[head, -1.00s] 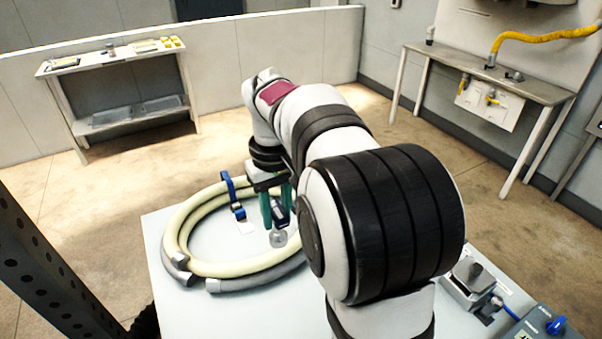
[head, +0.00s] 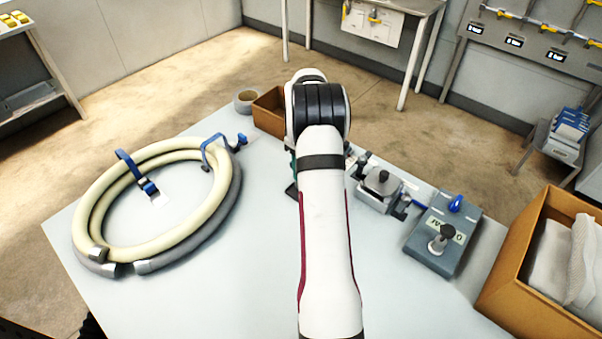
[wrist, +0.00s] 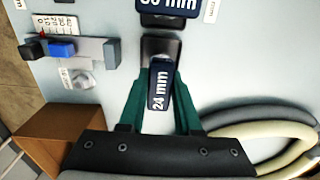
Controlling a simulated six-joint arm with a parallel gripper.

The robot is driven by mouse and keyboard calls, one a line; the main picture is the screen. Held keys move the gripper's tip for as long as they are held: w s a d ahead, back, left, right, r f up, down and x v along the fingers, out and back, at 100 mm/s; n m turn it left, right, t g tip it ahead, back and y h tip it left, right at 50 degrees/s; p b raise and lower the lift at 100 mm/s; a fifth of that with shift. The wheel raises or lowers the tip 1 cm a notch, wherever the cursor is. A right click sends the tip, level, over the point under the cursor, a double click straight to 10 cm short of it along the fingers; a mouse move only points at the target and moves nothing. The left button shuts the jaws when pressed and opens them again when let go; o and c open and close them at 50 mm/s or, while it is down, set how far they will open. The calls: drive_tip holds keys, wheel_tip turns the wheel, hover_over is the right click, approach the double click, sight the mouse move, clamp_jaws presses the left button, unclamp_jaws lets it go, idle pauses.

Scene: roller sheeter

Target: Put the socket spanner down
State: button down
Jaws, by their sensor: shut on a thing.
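The socket spanner (wrist: 160,86) is in the wrist view, with a dark blue tag reading 24 mm on it. It lies between the green fingers of my gripper (wrist: 162,72), which are shut on it. A dark block (wrist: 160,47) shows just past the tag; I cannot tell whether it is part of the spanner or a seat below it. A second dark tag marked in mm (wrist: 168,5) is cut off at the top edge. In the head view my arm hides the spanner and almost all of the gripper, over the middle of the table.
On the table (head: 230,290), a coiled cream and grey hose (head: 100,205) lies left. A metal clamp device (head: 380,188) and a grey box with a knob (head: 443,235) stand right. A brown box (head: 268,112) and a tape roll (head: 245,100) are behind. The front-left table is clear.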

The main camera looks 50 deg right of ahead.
drive_tip(key=shift+f, duration=0.75)
drive_tip(key=shift+f, duration=0.1)
drive_tip(key=c, duration=0.6)
unclamp_jaws()
